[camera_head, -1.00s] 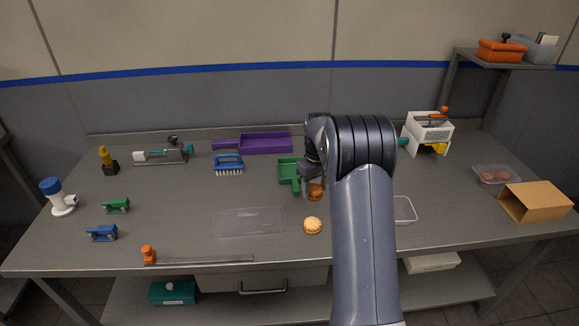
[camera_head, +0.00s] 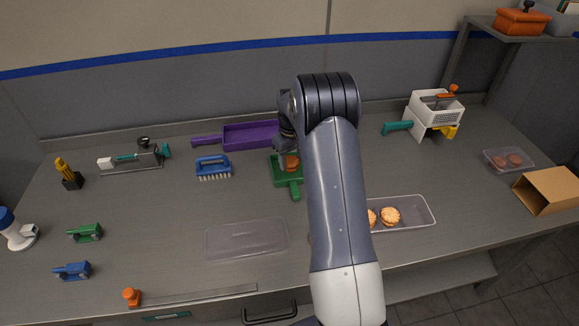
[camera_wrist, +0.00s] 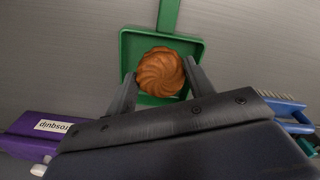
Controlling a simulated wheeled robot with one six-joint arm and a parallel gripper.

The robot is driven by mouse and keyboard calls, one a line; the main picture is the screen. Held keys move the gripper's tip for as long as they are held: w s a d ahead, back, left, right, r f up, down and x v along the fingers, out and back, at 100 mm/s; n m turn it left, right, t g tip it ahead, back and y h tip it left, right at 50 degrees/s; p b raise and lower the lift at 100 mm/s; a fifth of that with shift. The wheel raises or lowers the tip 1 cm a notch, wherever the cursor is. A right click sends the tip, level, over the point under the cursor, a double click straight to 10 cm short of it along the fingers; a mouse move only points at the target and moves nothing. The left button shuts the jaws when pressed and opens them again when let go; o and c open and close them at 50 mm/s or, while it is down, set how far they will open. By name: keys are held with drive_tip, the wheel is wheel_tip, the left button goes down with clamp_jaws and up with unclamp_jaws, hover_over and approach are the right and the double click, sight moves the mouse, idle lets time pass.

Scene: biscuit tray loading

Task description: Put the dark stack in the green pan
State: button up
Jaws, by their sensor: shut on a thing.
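The dark stack (camera_wrist: 158,72) is a brown, swirl-topped round biscuit pile; its layers cannot be told apart from above. My gripper (camera_wrist: 161,84) is shut on it, one finger on each side. The green pan (camera_wrist: 193,48) lies below and around it in the wrist view, its handle pointing to the top. In the head view the stack (camera_head: 292,162) is within the pan's (camera_head: 274,170) outline, under my gripper (camera_head: 287,160). I cannot tell whether the stack touches the pan floor.
A purple pan (camera_head: 250,134) and a blue brush (camera_head: 213,168) lie close behind and left. A clear tray (camera_head: 428,212) with pale biscuits (camera_head: 390,216) is right of my arm. A clear lid (camera_head: 246,240) lies in front. My arm hides part of the table.

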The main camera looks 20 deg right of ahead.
sight(291, 169)
wheel_tip(291, 169, down, 5)
drive_tip(key=shift+f+p, duration=0.1)
drive_tip(key=shift+p, duration=0.3)
drive_tip(key=shift+o, duration=1.1)
drive_tip(key=shift+f, duration=0.1)
drive_tip(key=shift+o, duration=0.9)
drive_tip(key=shift+r, duration=0.25)
wheel_tip(291, 169, up, 12)
drive_tip(key=shift+f+b, duration=0.1)
drive_tip(key=shift+b, duration=0.7)
